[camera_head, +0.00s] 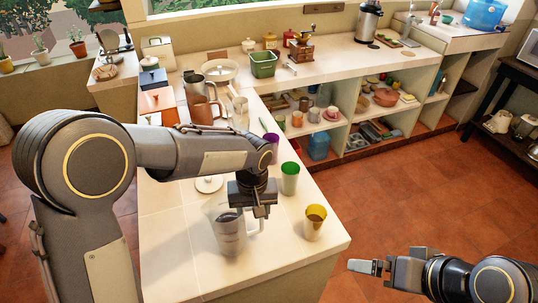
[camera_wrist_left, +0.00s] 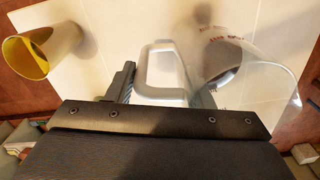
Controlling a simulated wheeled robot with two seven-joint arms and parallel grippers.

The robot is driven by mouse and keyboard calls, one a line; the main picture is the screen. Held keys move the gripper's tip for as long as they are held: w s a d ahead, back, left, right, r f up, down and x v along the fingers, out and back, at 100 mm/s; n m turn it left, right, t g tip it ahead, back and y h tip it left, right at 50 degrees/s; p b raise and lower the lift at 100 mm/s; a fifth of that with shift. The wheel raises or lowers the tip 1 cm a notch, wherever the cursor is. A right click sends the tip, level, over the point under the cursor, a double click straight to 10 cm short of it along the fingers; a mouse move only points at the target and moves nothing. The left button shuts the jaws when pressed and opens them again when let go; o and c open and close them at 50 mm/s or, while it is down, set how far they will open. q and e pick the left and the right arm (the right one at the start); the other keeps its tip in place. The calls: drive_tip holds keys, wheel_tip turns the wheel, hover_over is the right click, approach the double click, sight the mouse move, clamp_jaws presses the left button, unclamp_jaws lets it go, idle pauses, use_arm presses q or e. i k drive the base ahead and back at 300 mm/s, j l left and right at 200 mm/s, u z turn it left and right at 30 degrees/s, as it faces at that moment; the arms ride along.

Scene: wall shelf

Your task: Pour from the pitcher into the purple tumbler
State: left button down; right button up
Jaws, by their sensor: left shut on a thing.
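The clear pitcher (camera_head: 226,230) stands upright near the front of the counter, with dark contents visible at the bottom; it also shows in the left wrist view (camera_wrist_left: 262,75). My left gripper (camera_head: 261,211) is shut on the pitcher's handle (camera_wrist_left: 160,68), on the pitcher's right side. The purple tumbler (camera_head: 272,146) stands farther back on the counter, beyond my left forearm, partly hidden by it. My right gripper (camera_head: 366,266) is out over the floor, right of the counter, apart from everything; its finger gap does not show clearly.
A green tumbler (camera_head: 289,178) stands between the pitcher and the purple one. A yellow tumbler (camera_head: 315,222) stands right of the pitcher, near the counter's edge. A white lid (camera_head: 209,184) lies behind the pitcher. Pots and a brown pitcher crowd the counter farther back.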

sight(273, 138)
drive_tip(key=k, duration=1)
